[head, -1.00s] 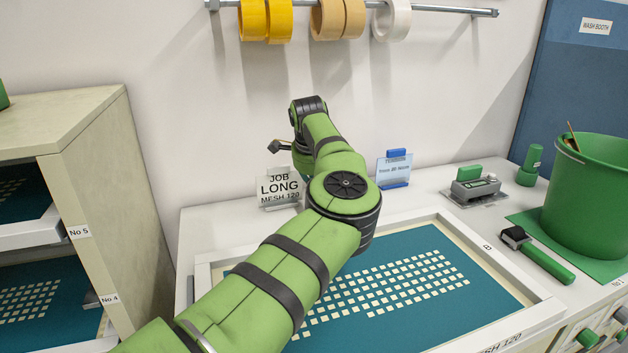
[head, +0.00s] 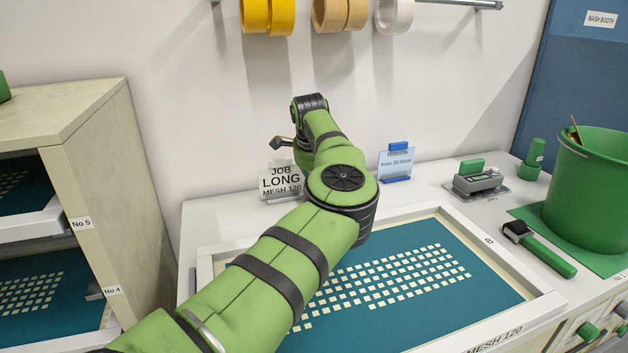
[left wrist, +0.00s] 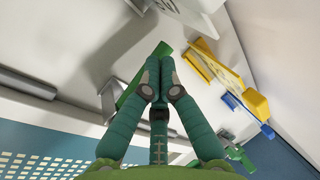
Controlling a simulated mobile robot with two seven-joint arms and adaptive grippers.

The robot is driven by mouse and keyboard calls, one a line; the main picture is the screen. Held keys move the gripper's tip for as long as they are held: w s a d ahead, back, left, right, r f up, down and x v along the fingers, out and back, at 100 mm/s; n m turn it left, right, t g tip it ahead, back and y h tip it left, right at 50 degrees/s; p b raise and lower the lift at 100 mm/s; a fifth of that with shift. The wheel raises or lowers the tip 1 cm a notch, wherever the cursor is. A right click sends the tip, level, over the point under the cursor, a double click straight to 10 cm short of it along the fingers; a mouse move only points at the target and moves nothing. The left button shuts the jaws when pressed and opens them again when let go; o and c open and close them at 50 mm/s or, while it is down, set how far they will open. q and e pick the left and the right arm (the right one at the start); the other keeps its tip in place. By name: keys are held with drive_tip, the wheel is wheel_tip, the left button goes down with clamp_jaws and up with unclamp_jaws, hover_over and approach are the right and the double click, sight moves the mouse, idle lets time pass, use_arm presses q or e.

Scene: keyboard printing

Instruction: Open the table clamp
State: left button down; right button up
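My left arm reaches over the screen frame in the head view, and its gripper is hidden there behind the forearm. In the left wrist view my left gripper (left wrist: 160,62) has its two teal fingers drawn together at the tips. A bright green bar (left wrist: 127,93), perhaps the handle of the table clamp, runs slanting beside and behind the fingertips. I cannot tell whether any of it is between the fingers. The rest of the clamp does not show clearly. My right gripper is in neither view.
The white screen frame (head: 494,259) lies on the table under my arm. The job card (head: 280,182) and tension card (head: 396,163) stand behind it. A shelf (head: 110,135) stands left.

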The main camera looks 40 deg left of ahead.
use_arm(q)
drive_tip(key=v, duration=1.2)
